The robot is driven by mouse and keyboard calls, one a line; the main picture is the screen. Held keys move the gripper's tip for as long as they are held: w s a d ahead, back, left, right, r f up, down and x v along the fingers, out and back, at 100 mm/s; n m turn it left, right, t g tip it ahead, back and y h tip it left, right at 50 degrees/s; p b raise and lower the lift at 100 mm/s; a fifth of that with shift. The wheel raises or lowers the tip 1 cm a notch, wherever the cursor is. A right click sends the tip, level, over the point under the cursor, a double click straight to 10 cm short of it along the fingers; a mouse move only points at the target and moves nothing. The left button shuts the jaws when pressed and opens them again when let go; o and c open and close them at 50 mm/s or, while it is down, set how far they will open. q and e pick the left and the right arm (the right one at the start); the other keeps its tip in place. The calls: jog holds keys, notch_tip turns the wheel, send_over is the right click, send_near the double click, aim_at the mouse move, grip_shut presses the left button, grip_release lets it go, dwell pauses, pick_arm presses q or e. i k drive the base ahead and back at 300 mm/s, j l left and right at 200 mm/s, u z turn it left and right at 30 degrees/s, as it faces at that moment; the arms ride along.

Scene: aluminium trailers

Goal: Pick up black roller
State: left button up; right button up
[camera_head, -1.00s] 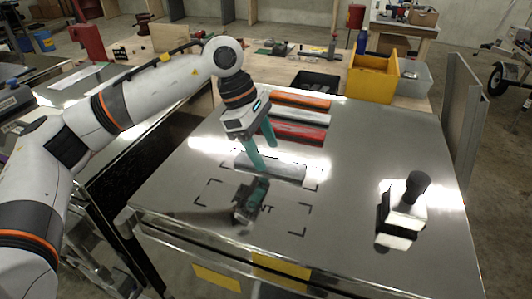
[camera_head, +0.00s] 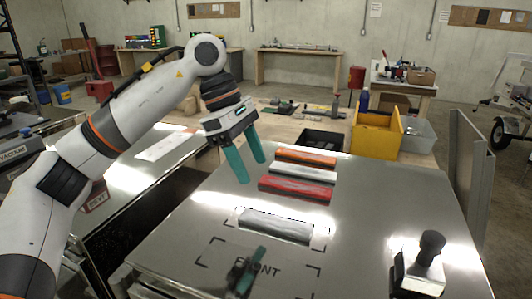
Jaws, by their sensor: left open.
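A tool with a black knob handle (camera_head: 432,243) and a pale block base stands on the metal table at the lower right. A dark green and black tool (camera_head: 245,272) lies on the table by the printed word FRONT at the bottom. I cannot tell for sure which of these is the black roller. My left gripper (camera_head: 252,171) is open and empty. Its two green fingers point down above the table's left part, left of the red bar. It is apart from both tools. My right gripper is not in view.
Orange (camera_head: 305,157), white (camera_head: 302,172) and red (camera_head: 295,188) bars lie in a row on the table (camera_head: 375,215). A grey bar (camera_head: 275,225) lies nearer. A black bin (camera_head: 322,140) and yellow bin (camera_head: 376,138) stand behind. The table between bars and knobbed tool is clear.

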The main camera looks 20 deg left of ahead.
aim_at(424, 272)
jog(key=k, duration=1.5)
